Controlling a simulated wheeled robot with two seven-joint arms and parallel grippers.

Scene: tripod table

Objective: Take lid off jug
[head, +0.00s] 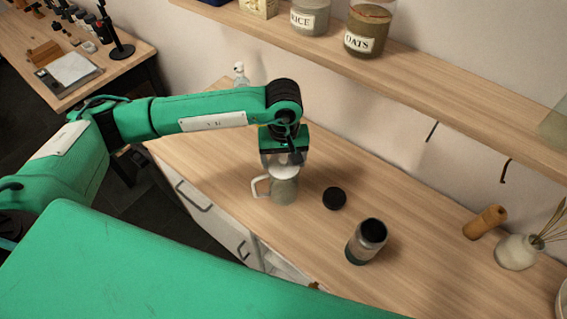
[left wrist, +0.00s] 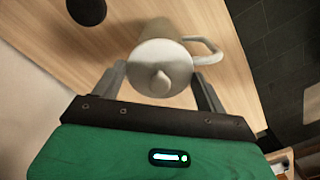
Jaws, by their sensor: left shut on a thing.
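The jug (head: 284,191) is a pale grey-green vessel with a white handle on its left side, upright on the wooden counter. Its white round lid (head: 284,172) shows at the jug's top, below my left gripper (head: 284,163). In the left wrist view the lid (left wrist: 161,66) has a central knob and covers the jug's mouth from this angle. My left gripper's fingers (left wrist: 160,80) are on either side of the lid, shut on it. I cannot tell whether there is a gap between lid and jug. My right gripper is not in view.
A black round lid (head: 334,198) lies right of the jug, with an open dark-mouthed canister (head: 366,242) nearby. A clear bottle (head: 240,75) stands behind my left arm. A shelf (head: 420,75) overhangs the back.

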